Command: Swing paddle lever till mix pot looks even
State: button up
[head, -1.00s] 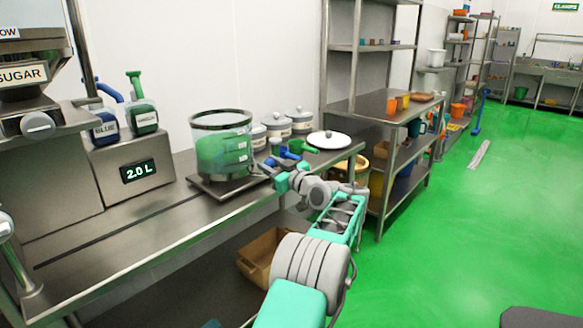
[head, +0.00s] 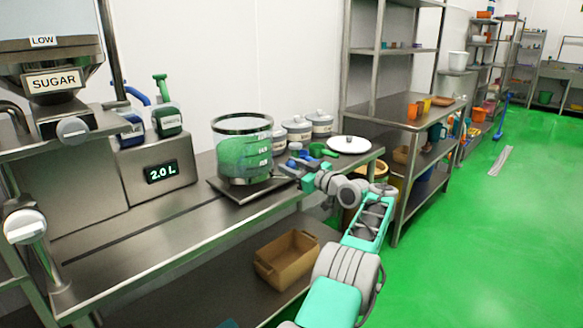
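The mix pot (head: 244,152) is a clear round vessel with dark rim and green contents, standing on a flat metal base (head: 222,190) on the steel counter. The green looks mottled; at this size I cannot tell how even it is. My gripper (head: 299,170) is just right of the pot, at the counter's edge, among small blue parts. One blue piece (head: 293,161) may be the paddle lever, but I cannot tell for certain. The fingertips are too small and overlapped to show whether they are open or hold anything.
A green scoop (head: 318,151), lidded canisters (head: 298,130) and a white round lid (head: 349,145) are behind my gripper. Left are a 2.0 L display box (head: 160,172), jugs (head: 167,120) and a sugar hopper (head: 52,80).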

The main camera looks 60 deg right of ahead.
aim_at(295, 167)
jog(key=shift+o, duration=1.4)
jog(key=shift+w, duration=0.15)
jog(key=shift+o, duration=0.5)
jog(key=shift+s, duration=0.2)
jog(key=shift+s, duration=0.1)
jog(key=v, duration=0.7)
jog(key=shift+s+a, duration=0.1)
jog(key=shift+s, duration=0.15)
